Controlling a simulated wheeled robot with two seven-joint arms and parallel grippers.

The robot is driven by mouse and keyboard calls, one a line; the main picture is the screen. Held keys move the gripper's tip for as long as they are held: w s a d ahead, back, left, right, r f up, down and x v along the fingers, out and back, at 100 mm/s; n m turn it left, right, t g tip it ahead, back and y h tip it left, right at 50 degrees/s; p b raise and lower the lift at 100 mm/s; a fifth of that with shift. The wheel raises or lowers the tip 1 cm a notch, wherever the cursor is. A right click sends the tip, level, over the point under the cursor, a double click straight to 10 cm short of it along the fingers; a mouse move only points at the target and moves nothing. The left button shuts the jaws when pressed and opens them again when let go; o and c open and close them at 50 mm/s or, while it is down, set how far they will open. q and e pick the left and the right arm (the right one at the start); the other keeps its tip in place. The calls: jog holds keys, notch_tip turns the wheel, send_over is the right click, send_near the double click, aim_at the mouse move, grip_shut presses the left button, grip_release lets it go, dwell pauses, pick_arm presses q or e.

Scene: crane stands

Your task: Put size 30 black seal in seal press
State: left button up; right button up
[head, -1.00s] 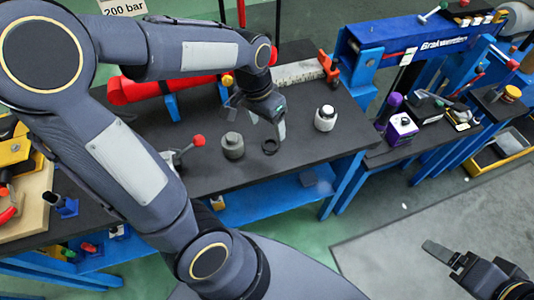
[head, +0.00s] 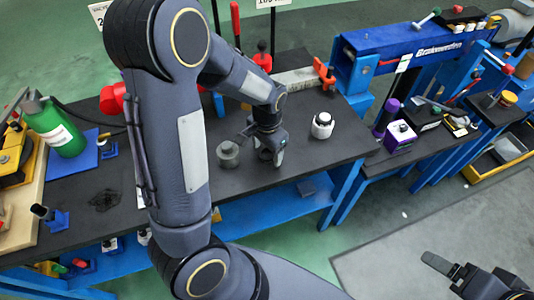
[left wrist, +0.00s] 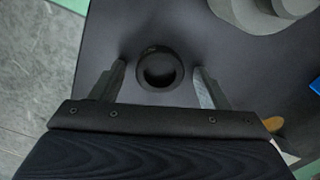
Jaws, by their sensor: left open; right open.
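The black ring seal (left wrist: 158,52) lies flat on the dark bench, between the two fingers of my left gripper (left wrist: 160,70) in the left wrist view. The fingers are open, with a gap on both sides of the ring. In the head view my left gripper (head: 269,153) points down at the bench and mostly hides the seal. A grey cylinder (head: 228,155) stands just left of it, and a white cylinder with a dark top (head: 322,126) stands to its right. I cannot tell which is the seal press. My right gripper (head: 441,262) is open and empty over the floor.
A blue press frame (head: 360,60) and a purple-and-white box (head: 400,136) stand to the right. A green bottle (head: 57,128) is at the left. Red-handled tools stand along the back. The bench around the seal is mostly clear towards its front edge.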

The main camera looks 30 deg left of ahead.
pick_arm(q)
jog(key=shift+c, duration=0.3)
jog(key=c, duration=1.1)
jog(key=shift+o, duration=0.2)
jog(key=shift+r, duration=0.1)
